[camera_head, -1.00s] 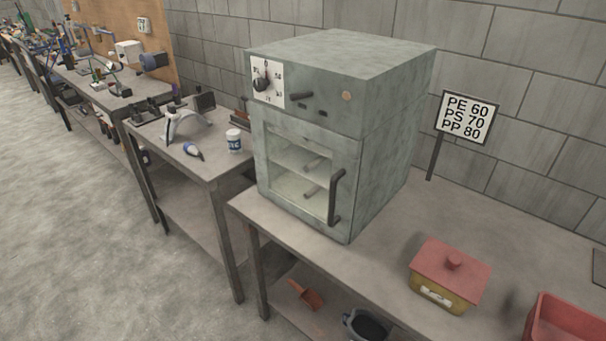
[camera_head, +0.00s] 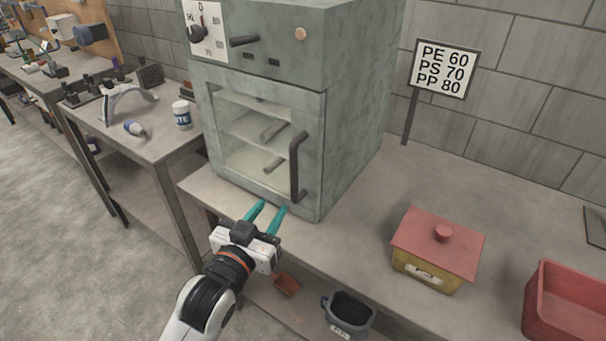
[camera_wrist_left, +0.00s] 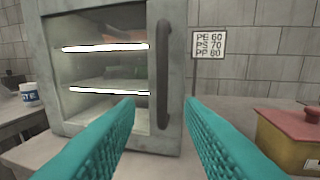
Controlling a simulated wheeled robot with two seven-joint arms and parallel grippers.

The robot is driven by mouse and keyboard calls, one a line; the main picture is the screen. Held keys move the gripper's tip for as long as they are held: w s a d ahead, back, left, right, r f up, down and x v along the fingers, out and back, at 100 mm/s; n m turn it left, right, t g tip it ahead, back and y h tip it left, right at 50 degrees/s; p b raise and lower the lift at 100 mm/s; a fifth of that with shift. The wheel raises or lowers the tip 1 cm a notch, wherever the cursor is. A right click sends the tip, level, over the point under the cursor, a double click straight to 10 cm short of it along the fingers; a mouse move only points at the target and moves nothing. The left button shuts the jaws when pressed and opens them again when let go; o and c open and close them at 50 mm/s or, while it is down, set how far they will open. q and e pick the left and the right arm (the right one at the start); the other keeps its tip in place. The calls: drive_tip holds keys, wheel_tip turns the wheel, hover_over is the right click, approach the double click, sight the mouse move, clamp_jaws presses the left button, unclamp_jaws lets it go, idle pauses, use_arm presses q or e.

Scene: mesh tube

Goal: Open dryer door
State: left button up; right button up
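The dryer (camera_head: 345,110) is a grey-green box on the workbench, with a glass-fronted door (camera_head: 312,150) that looks shut. A dark vertical handle (camera_head: 297,167) is on the door's right side. My left gripper (camera_head: 268,212) is open and empty, with teal fingers, in front of and below the door's lower edge. In the left wrist view the handle (camera_wrist_left: 163,75) stands upright ahead, between the directions of the two fingers (camera_wrist_left: 160,105), and apart from them. Shelves show through the glass. My right gripper is not in view.
A yellow box with a red lid (camera_head: 437,248) and a red bin (camera_head: 567,308) stand on the bench to the right. A sign (camera_head: 443,70) stands behind. The bench between dryer and box is clear.

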sight(292, 175)
use_arm(q)
drive_tip(key=x, duration=0.7)
drive_tip(key=r+p+x, duration=0.1)
drive_tip(key=x, duration=0.3)
drive_tip(key=shift+w+d+r, duration=0.15)
drive_tip(key=shift+w+d, duration=0.05)
drive_tip(key=shift+d, duration=0.1)
clamp_jaws()
